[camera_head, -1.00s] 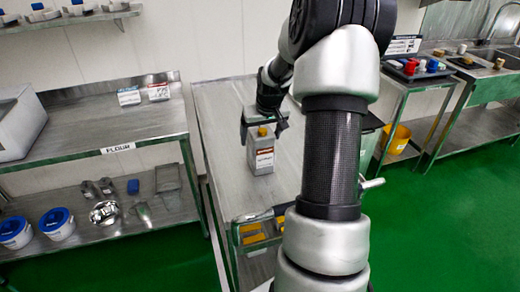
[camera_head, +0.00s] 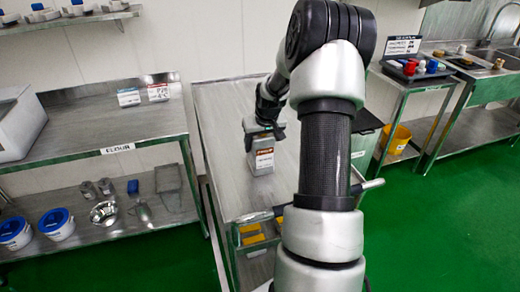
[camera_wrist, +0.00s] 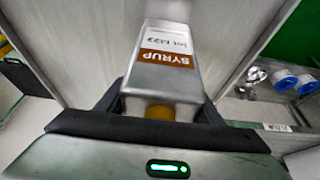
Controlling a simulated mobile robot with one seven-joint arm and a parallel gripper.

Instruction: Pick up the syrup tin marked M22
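The syrup tin (camera_head: 261,157) is a grey can with a brown-and-white label, upright on the metal table (camera_head: 230,190). In the wrist view the tin (camera_wrist: 172,80) shows its label reading SYRUP and a lot mark that looks like M22. Its yellow cap (camera_wrist: 160,112) faces my gripper. My gripper (camera_head: 264,133) is over the top of the tin, hiding the cap in the head view. In the wrist view the open fingers of my gripper (camera_wrist: 163,98) stand on either side of the tin's upper end. Whether they touch it is unclear.
A shelf unit labelled FLOUR (camera_head: 117,149) stands at left, with blue-lidded tubs (camera_head: 57,224) below. A side table with a dark tray of small items (camera_head: 417,70) and a yellow bucket (camera_head: 398,139) are at right. The table around the tin looks clear.

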